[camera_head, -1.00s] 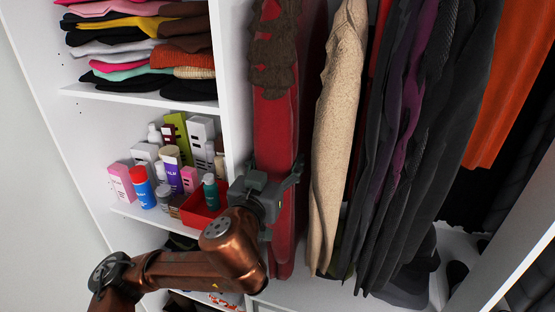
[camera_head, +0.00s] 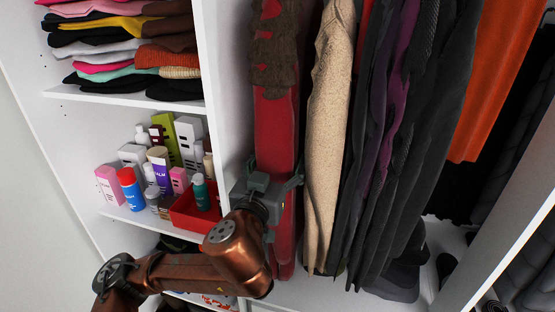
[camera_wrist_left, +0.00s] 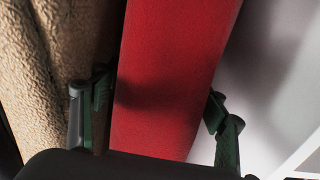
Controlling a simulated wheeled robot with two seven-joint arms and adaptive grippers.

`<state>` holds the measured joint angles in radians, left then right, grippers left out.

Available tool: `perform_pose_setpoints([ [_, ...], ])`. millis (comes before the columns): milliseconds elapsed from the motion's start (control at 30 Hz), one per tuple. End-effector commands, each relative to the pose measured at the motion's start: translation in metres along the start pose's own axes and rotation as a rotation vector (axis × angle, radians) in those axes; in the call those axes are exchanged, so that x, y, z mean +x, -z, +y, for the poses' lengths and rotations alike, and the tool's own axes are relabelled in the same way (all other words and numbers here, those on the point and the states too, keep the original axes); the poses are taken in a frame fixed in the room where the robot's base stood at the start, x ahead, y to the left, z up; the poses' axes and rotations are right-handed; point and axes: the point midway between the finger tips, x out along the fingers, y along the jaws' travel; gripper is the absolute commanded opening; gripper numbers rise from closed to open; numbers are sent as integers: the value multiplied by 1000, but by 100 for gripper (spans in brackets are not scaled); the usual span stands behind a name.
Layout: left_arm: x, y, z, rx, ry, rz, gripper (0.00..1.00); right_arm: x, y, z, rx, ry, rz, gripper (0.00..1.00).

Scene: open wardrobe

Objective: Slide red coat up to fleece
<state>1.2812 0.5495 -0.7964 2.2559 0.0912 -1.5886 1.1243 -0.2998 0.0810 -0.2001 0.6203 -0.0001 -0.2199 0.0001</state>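The red coat (camera_head: 274,130), with brown fur trim at the top, hangs at the left end of the row. The beige, textured fleece (camera_head: 327,120) hangs just right of it, with a narrow gap between them lower down. My left gripper (camera_head: 275,185) is at the red coat's lower half, with a finger on either side. In the left wrist view the fingers (camera_wrist_left: 158,110) stand apart around the red coat (camera_wrist_left: 165,70), and the left finger is between it and the fleece (camera_wrist_left: 60,50). My right gripper is not in view.
Dark garments (camera_head: 400,150) hang close right of the fleece, then an orange one (camera_head: 490,80). A white divider (camera_head: 222,90) stands left of the coat, with free room between. Shelves beyond it hold folded clothes (camera_head: 125,50), bottles and a red box (camera_head: 190,213).

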Motion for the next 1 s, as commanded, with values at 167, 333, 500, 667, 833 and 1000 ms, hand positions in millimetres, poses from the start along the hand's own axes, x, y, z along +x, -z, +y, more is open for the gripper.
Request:
perform_pose_setpoints([
  [167,0,0,-1,-2,2,0,79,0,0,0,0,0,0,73],
  [333,0,0,-1,-3,2,-1,79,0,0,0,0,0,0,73],
  [500,0,0,-1,-3,2,0,79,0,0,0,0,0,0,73],
  [667,-3,0,0,-4,1,0,79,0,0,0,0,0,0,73],
  [833,-26,0,0,-5,-2,1,79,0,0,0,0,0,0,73],
  [1000,-54,0,0,-5,-1,0,79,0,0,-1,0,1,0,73],
])
